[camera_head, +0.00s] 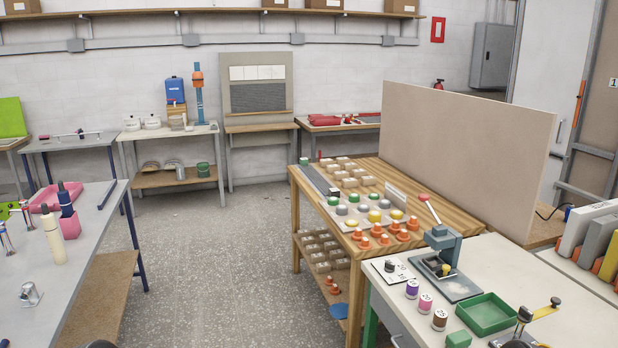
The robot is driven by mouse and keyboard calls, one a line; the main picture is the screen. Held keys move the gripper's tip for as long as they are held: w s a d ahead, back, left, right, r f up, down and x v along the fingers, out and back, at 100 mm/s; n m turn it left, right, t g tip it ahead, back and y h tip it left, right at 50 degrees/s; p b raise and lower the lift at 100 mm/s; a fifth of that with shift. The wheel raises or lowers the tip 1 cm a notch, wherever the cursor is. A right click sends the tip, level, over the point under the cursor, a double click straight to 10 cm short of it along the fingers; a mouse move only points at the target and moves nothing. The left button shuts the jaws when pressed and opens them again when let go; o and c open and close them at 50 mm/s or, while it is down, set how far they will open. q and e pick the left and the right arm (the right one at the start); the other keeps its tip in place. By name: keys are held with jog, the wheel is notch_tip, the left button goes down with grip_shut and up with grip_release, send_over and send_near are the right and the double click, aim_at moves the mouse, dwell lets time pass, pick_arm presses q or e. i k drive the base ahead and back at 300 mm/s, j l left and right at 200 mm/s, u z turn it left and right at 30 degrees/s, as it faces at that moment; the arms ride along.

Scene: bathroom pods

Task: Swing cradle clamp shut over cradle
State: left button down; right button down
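The likely cradle clamp is a yellow arm (544,312) with a black knob at its end, at the bottom right of the head view. It slants up to the right from a dark mount (524,317) on the pale bench. The arm looks raised and swung out to the right. The cradle is not clearly seen; the mount's lower part is cut off by the bottom edge of the picture.
The pale bench (400,295) also holds a green tray (488,314), a green block (458,340), several small spools and a blue-grey press (445,245) with a red-tipped lever. A tall beige panel (460,150) stands behind. The floor (220,265) is clear.

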aim_at(551, 308)
jog(key=z, duration=1.35)
